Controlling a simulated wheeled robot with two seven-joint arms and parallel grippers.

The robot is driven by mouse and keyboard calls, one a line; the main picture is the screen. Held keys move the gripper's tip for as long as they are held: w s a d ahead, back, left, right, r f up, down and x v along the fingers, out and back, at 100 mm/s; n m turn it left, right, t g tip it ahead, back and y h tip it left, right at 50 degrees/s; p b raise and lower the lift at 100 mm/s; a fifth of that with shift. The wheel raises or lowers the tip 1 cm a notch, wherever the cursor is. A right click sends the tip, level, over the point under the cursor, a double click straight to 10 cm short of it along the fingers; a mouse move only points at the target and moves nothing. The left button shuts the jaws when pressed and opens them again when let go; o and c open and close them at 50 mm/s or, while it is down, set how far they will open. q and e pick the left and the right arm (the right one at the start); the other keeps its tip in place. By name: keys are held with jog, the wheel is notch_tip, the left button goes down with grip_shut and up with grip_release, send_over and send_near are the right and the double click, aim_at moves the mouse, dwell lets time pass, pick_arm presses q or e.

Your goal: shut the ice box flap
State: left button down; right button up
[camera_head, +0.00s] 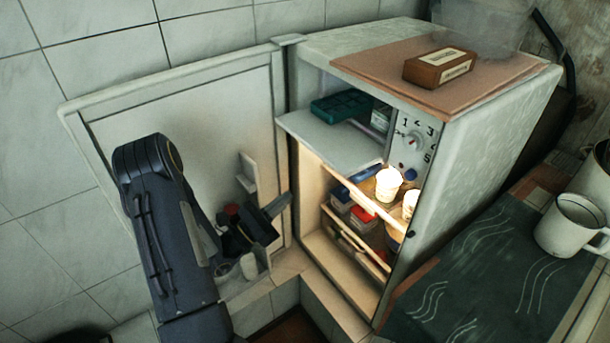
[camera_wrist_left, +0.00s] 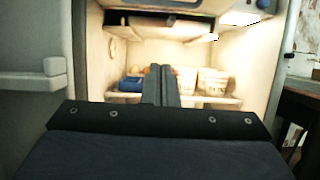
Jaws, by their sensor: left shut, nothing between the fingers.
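The ice box flap (camera_head: 325,138) is a pale panel at the top of the small open fridge (camera_head: 480,125). It lies open, about level, sticking out at the front below the ice compartment. A teal box (camera_head: 341,106) shows inside the compartment behind it. My left gripper (camera_head: 283,203) is shut and empty, below the flap, between the open door and the fridge opening. In the left wrist view its closed fingers (camera_wrist_left: 160,86) point into the lit fridge interior. My right gripper is not in view.
The fridge door (camera_head: 190,120) stands wide open at left, its shelves beside my arm. Cups and boxes stand on the inner shelves (camera_head: 352,192). A brown box (camera_head: 440,68) lies on top of the fridge. A white mug (camera_head: 570,224) stands on the counter at right.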

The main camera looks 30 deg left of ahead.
pick_arm(q)
jog(key=w+d+r+p, duration=0.1)
jog(key=w+d+r, duration=0.2)
jog(key=w+r, duration=0.4)
jog(key=shift+r, duration=0.35)
